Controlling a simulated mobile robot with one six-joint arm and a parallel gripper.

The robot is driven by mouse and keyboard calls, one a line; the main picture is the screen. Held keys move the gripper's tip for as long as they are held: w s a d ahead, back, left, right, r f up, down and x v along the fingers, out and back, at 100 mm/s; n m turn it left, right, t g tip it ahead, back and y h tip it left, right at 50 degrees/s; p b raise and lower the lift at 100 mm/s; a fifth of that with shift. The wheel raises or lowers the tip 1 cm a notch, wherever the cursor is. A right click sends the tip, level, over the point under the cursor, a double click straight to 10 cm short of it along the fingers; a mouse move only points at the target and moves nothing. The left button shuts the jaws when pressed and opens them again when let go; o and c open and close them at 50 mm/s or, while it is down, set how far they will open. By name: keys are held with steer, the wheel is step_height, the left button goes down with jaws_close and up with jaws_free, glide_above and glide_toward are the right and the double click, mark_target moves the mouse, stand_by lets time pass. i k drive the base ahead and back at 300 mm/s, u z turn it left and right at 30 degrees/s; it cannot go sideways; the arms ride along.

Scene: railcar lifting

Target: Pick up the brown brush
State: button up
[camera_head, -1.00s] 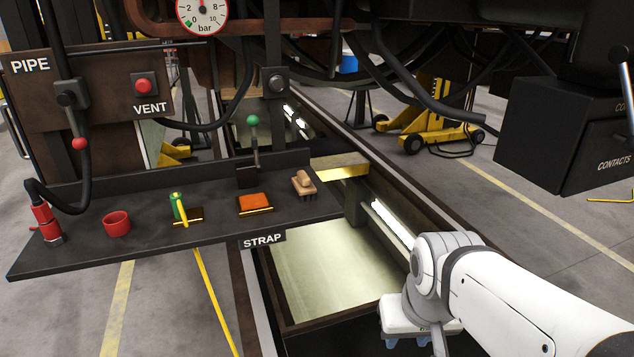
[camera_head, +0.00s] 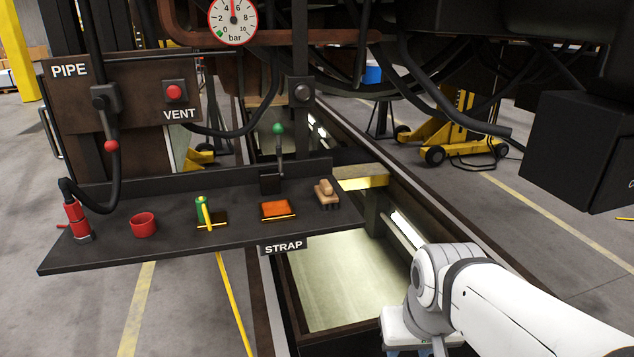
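The brown brush (camera_head: 326,193) has a tan wooden top and dark bristles. It sits at the right end of the dark shelf (camera_head: 110,250), right of an orange block. My gripper (camera_head: 408,350) is at the bottom edge of the view, below and to the right of the brush and apart from it. Only its upper part shows; its fingers are cut off by the frame, so I cannot see whether they are open.
A green-knobbed lever (camera_head: 279,150) rises behind. A lit pit (camera_head: 345,280) lies below. Railcar parts hang above.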

mark_target(326, 196)
steer(key=i, duration=1.2)
steer(key=z, duration=0.05)
